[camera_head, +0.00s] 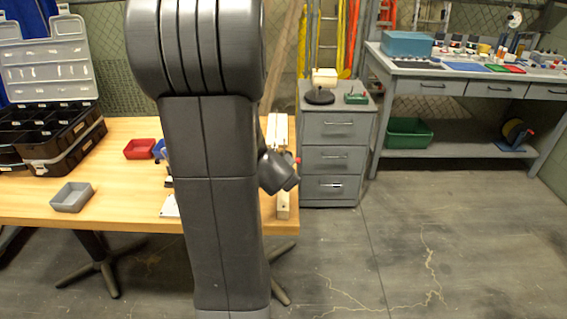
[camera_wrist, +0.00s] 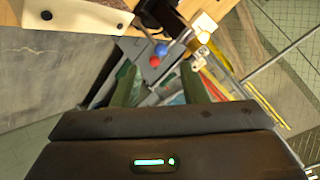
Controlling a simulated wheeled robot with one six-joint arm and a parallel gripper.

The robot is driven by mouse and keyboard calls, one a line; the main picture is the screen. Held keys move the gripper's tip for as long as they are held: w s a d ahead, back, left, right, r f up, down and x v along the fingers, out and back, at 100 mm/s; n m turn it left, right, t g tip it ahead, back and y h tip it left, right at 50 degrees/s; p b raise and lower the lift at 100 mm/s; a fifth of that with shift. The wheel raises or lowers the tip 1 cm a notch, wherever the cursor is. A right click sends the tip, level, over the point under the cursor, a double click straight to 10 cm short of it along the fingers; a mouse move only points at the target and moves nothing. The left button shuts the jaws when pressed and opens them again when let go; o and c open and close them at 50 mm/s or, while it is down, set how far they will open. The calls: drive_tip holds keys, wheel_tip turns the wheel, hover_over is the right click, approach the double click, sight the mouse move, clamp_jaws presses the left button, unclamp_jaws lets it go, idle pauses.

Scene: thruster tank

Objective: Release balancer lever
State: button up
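I cannot tell which knob belongs to the balancer lever. My gripper (camera_wrist: 161,80) has its two green fingers spread, with nothing held between them. The knobs appear just beyond the fingertips, roughly between them. In the head view my arm hides most of the balancer; a wooden beam (camera_head: 283,205) shows at the table's right end. A small red spot (camera_head: 298,160) shows beside my dark wrist part.
The wooden table (camera_head: 110,208) carries a grey bin (camera_head: 72,197), a red bin (camera_head: 139,149) and a black organizer case (camera_head: 60,150). A grey drawer cabinet (camera_head: 337,130) stands just right of the table. Open floor lies at the lower right before a workbench (camera_head: 480,88).

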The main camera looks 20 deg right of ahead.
drive_tip(key=p+v, duration=0.2)
drive_tip(key=v, duration=0.5)
drive_tip(key=shift+s+r+p, duration=0.2)
drive_tip(key=shift+s+p, duration=0.05)
drive_tip(key=shift+p, duration=0.15)
drive_tip(key=shift+a, duration=0.1)
drive_tip(key=b+x, duration=0.6)
drive_tip(key=x, duration=0.8)
drive_tip(key=shift+a+r+p, duration=0.1)
drive_tip(key=shift+p, duration=0.2)
drive_tip(key=shift+b, duration=0.4)
